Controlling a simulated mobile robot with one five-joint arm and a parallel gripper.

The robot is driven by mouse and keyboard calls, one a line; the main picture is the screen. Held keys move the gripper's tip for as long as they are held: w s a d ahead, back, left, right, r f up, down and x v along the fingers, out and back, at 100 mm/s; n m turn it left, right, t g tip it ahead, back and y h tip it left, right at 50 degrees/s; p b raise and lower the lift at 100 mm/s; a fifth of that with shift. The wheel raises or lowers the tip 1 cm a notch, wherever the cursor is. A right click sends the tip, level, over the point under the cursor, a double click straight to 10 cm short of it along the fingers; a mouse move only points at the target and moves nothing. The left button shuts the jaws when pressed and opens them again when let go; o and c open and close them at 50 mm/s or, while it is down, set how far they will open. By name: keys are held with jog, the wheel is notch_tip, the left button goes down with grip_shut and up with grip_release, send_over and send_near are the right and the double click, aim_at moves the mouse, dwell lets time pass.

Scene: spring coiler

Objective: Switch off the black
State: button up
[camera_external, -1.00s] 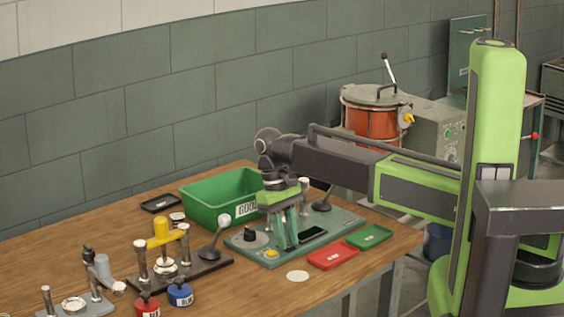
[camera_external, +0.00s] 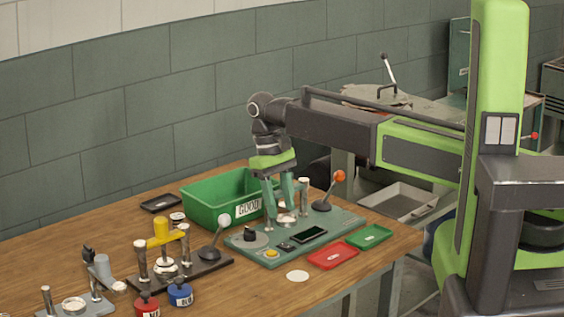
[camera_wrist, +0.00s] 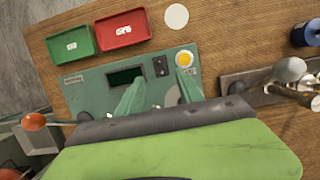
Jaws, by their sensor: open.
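The green bench device (camera_external: 345,222) carries a small black switch (camera_external: 288,247), a black round knob (camera_external: 250,234), a dark display (camera_external: 309,235) and a yellow button (camera_external: 271,253). The switch (camera_wrist: 160,66) also shows in the wrist view, between the display (camera_wrist: 125,76) and the yellow button (camera_wrist: 183,59); its position is too small to read. My gripper (camera_external: 279,212) is open and empty above the rear of the device, fingers pointing down. In the wrist view my gripper (camera_wrist: 160,88) has one finger on each side of the switch's line, with the switch beyond the tips.
An orange-ball lever (camera_external: 339,176) stands at the device's right rear. A green GOOD bin (camera_external: 200,210) is behind left. Red (camera_external: 333,256) and green (camera_external: 369,236) trays lie to the right. A second press with a yellow top (camera_external: 161,232) stands left.

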jog(key=p+v, duration=0.6)
jog(key=v, duration=0.2)
jog(key=shift+r+p, duration=0.3)
jog(key=shift+r, duration=0.05)
jog(key=w+d+f+m+y+b, duration=0.1)
jog(key=w+d+f+m+b, duration=0.1)
jog(key=w+d, duration=0.7)
jog(key=w+d+f+m+b, duration=0.25)
jog(key=w+d, duration=0.25)
jog(key=d, duration=0.8)
jog(key=s+d+f+m+t+b, duration=0.1)
jog(key=s+d+f+m+b, duration=0.1)
jog(key=d, duration=1.4)
jog(key=s+d+f+m+t+y+b, duration=0.1)
jog(key=s+d+f+m+b, duration=0.1)
jog(key=d, duration=1.4)
jog(key=shift+s+d+f, duration=0.3)
jog(key=shift+d+f, duration=0.1)
jog(key=shift+f, duration=0.25)
